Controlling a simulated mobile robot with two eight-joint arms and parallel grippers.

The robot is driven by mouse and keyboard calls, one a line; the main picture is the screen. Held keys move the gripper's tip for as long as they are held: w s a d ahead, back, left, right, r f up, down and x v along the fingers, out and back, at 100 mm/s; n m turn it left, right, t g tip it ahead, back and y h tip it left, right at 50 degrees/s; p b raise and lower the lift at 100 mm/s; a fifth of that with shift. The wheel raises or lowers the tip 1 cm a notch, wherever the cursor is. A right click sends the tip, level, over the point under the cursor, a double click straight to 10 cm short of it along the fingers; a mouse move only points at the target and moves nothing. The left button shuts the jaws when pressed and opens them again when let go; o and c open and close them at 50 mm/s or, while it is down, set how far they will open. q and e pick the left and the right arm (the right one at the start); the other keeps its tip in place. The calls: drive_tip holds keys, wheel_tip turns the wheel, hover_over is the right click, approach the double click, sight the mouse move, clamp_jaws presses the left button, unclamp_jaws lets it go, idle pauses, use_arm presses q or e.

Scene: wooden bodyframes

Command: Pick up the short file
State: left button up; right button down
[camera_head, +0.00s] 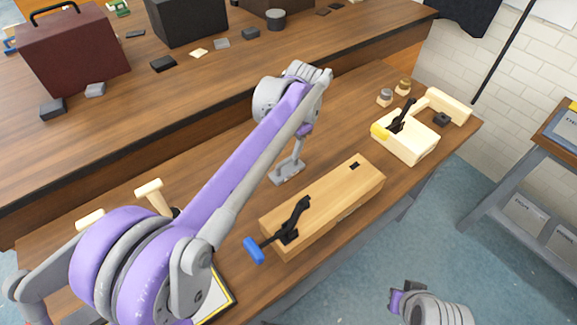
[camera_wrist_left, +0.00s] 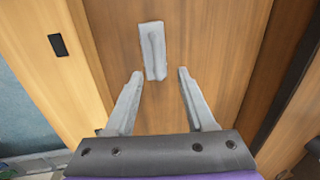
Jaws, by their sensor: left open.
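A small grey piece with a raised ridge, which looks like the short file, lies on the brown tabletop in the left wrist view (camera_wrist_left: 152,50). It also shows in the head view (camera_head: 286,173), beside the long wooden block. My left gripper (camera_head: 296,155) is above it, pointing down. In the left wrist view my left gripper (camera_wrist_left: 160,73) is open and empty, with the grey piece just beyond the fingertips and roughly between them. Only a grey and purple part of my right arm shows at the bottom right; its fingers are not visible.
The long wooden block (camera_head: 335,195) with a black and blue clamp lies close to the grey piece. A pale block (camera_head: 408,143) with another clamp is further right. A mallet (camera_head: 152,195) lies at left. A second table (camera_head: 190,75) with cases stands behind.

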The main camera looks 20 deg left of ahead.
sight(288, 159)
use_arm(q)
drive_tip(key=shift+a+f, duration=0.15)
drive_tip(key=shift+f, duration=0.6)
drive_tip(key=f, duration=0.4)
drive_tip(key=w+f, duration=0.1)
drive_tip(key=f, duration=0.1)
drive_tip(key=shift+a+f+b, duration=0.15)
drive_tip(key=shift+a+b, duration=0.2)
drive_tip(key=shift+c, duration=0.2)
clamp_jaws()
